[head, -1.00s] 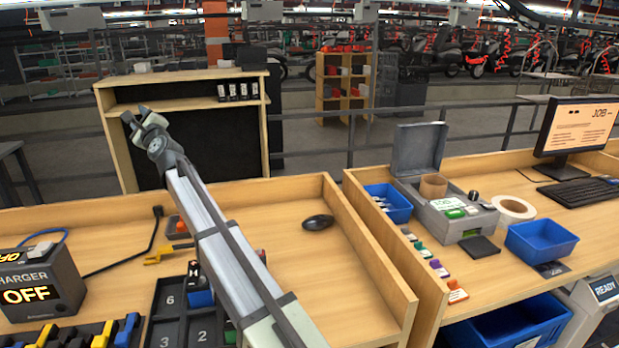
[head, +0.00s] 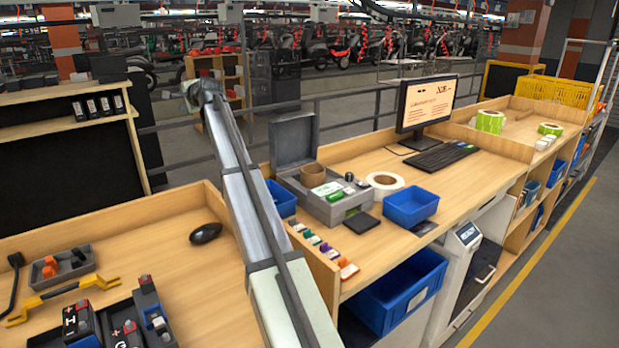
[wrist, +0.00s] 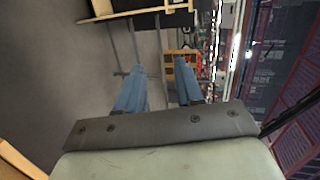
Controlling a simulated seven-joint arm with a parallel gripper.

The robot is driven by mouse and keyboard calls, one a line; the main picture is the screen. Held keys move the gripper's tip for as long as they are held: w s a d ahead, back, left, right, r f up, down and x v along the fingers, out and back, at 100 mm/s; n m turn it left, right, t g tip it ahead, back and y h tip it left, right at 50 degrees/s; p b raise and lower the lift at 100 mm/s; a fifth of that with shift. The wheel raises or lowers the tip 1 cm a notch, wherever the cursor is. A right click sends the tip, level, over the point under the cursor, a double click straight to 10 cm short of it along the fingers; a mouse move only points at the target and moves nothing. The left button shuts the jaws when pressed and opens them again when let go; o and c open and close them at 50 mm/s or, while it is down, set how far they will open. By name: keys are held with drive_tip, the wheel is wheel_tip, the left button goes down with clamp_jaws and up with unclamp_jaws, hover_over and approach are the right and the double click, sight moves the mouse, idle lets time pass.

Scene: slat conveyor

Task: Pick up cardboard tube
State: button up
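The cardboard tube (head: 313,175) is a short brown ring. It stands upright in the grey open-lidded case (head: 325,208) on the middle bench. My gripper (head: 203,90) is raised far from the tube, up and to the left of it in the head view, with the arm stretched out in front of the railing. In the wrist view my gripper (wrist: 160,76) shows two blue fingers apart with nothing between them. The tube does not show in the wrist view.
Near the tube are a white tape roll (head: 385,183), a blue bin (head: 411,207), another blue bin (head: 281,198) and a monitor (head: 427,105). A raised wooden edge (head: 300,258) borders this bench on the left. A black mouse (head: 206,233) lies on the left bench.

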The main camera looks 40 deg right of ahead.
drive_tip(key=s+d+f+g+h, duration=0.1)
drive_tip(key=s+d, duration=0.3)
drive_tip(key=d, duration=0.6)
drive_tip(key=s+d+f+g+h, duration=0.1)
drive_tip(key=s+d+g, duration=0.2)
drive_tip(key=d, duration=0.8)
drive_tip(key=s+d+g+h, duration=0.1)
drive_tip(key=s+d+h, duration=0.1)
drive_tip(key=s+d, duration=0.5)
drive_tip(key=shift+d+f+g, duration=0.2)
drive_tip(key=shift+d, duration=0.75)
drive_tip(key=shift+d+f+g, duration=0.2)
drive_tip(key=shift+d, duration=0.7)
drive_tip(key=s+d+f+g, duration=0.2)
drive_tip(key=s+f+g, duration=0.1)
drive_tip(key=s+f, duration=0.15)
drive_tip(key=m+g, duration=0.2)
drive_tip(key=g, duration=0.4)
hover_over(320, 175)
wheel_tip(320, 175, down, 12)
drive_tip(key=shift+y, duration=0.4)
drive_tip(key=shift+w+d+f, duration=0.1)
drive_tip(key=shift+w+f, duration=0.05)
drive_tip(key=shift+f, duration=3.15)
clamp_jaws()
